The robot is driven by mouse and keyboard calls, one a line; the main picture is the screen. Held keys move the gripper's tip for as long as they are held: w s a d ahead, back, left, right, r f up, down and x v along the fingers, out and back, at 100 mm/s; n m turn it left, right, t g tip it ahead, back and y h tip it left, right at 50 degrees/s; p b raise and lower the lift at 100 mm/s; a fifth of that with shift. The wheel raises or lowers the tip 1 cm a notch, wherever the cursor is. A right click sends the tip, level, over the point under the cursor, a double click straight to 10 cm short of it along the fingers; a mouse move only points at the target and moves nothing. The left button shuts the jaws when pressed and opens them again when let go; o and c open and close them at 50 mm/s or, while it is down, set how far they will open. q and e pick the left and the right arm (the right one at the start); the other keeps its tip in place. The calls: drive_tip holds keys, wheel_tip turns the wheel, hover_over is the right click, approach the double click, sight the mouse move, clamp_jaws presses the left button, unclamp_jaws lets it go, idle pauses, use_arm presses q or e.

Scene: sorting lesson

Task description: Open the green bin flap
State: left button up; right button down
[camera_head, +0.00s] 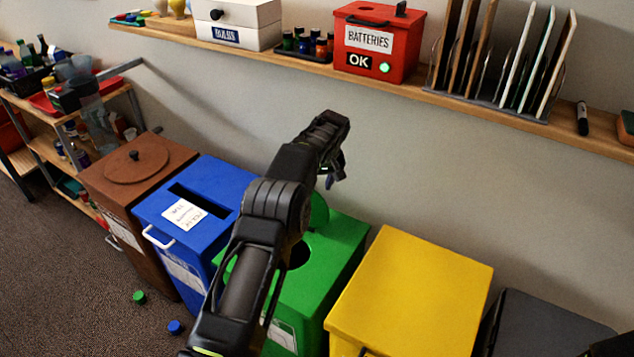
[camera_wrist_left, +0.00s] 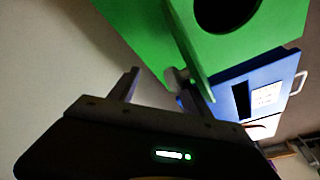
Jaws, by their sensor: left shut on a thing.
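The green bin (camera_head: 340,245) stands against the wall, and its round hole (camera_head: 299,256) shows partly behind my left arm. The round green flap (camera_head: 319,211) stands up at the back of the hole, open and partly hidden by the arm. My left gripper (camera_head: 331,180) is at the raised flap, near the wall. In the left wrist view the flap (camera_wrist_left: 190,55) shows nearly edge-on, with the uncovered hole (camera_wrist_left: 226,8) beyond it. The gripper (camera_wrist_left: 158,88) is shut on the flap there; the exact contact is dark and hard to see. My right gripper is out of view.
A blue bin (camera_head: 215,175) and a brown bin (camera_head: 140,185) stand left of the green one, a yellow bin (camera_head: 420,280) right. A wooden shelf (camera_head: 400,88) with a red batteries box (camera_head: 385,60) runs above. Two caps lie on the floor.

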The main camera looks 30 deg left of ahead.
use_arm(q)
drive_tip(key=shift+s+d+f, duration=0.1)
drive_tip(key=shift+d+f, duration=0.1)
drive_tip(key=shift+f, duration=0.1)
drive_tip(key=b+v, duration=0.1)
drive_tip(key=v, duration=0.7)
drive_tip(key=shift+a, duration=0.2)
drive_tip(key=shift+a, duration=0.1)
